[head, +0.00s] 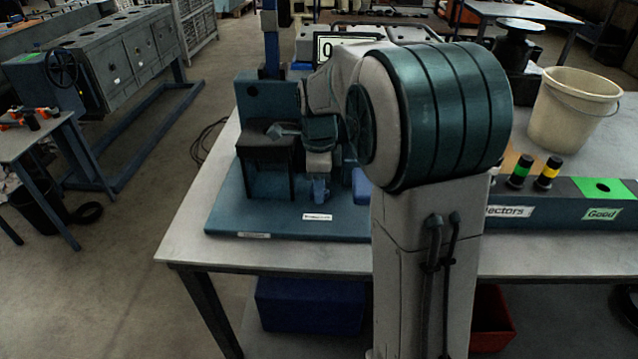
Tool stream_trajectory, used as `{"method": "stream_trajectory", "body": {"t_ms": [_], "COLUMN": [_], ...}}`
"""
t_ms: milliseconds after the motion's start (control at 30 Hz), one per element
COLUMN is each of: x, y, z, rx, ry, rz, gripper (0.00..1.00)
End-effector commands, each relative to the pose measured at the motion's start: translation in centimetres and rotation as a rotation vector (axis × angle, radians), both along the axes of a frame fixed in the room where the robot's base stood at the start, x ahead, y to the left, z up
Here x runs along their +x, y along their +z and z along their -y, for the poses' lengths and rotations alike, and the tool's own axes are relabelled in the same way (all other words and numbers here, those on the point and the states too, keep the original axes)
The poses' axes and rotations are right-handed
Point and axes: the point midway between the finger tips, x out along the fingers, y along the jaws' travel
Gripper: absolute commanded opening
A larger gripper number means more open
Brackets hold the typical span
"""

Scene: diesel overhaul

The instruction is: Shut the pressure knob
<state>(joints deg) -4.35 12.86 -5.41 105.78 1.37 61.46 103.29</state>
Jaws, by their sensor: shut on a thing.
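A blue test stand (257,98) with a tall blue column stands on a blue base plate (262,222) on the table. My arm reaches in from the right and covers the stand's right part. A display (326,48) behind my arm shows a 0, partly covered.
A cream bucket (572,108) stands at the right of the table (190,235). A dark rack labelled for injectors (540,216) holds green-banded and yellow-banded parts. Blue (310,305) and red (492,320) bins are under the table. The table's left edge is clear.

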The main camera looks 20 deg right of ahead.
Motion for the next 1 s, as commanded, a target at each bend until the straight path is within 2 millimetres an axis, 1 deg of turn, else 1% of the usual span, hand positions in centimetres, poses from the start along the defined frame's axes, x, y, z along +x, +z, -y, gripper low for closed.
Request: {"method": "stream_trajectory", "body": {"t_ms": [233,367,1000], "x": [0.03,0.05,0.01], "y": [0.14,0.22,0.38], "z": [0.0,0.01,-0.06], "rx": [0.0,-0.001,-0.001], "ry": [-0.044,-0.106,-0.659], "rz": [0.001,0.002,0.001], "gripper": [0.15,0.15,0.15]}}
